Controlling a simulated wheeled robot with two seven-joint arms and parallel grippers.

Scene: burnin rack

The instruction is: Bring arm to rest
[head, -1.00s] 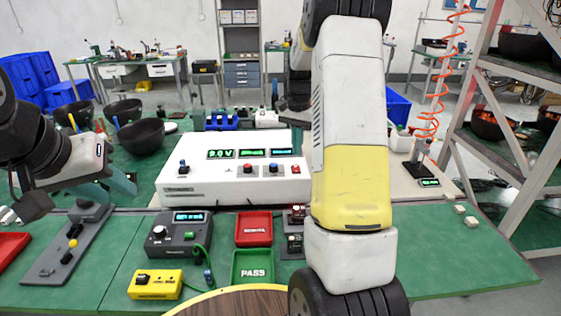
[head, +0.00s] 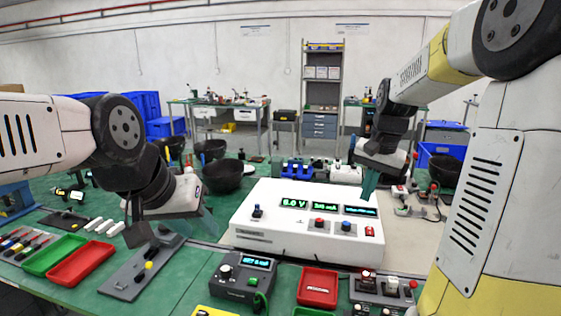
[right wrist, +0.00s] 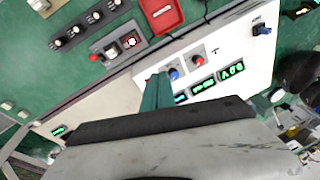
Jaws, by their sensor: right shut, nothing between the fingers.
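My right arm (head: 485,190) rises along the right side of the head view and bends back toward the middle. Its gripper (head: 369,184) points down above the right back part of the white power unit (head: 270,222). In the right wrist view its teal fingers (right wrist: 155,93) are together and empty, over the unit's knob panel. My left gripper (head: 207,224) hangs near the unit's left end, above the green bench. Its fingertips are partly hidden by its own wrist, so its opening is unclear.
A grey meter box (head: 243,276) and a red tray (head: 317,287) lie in front of the unit. A grey strip fixture (head: 128,280), a green tray (head: 55,254) and another red tray (head: 82,262) lie at left. Dark bowls (head: 222,176) stand behind.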

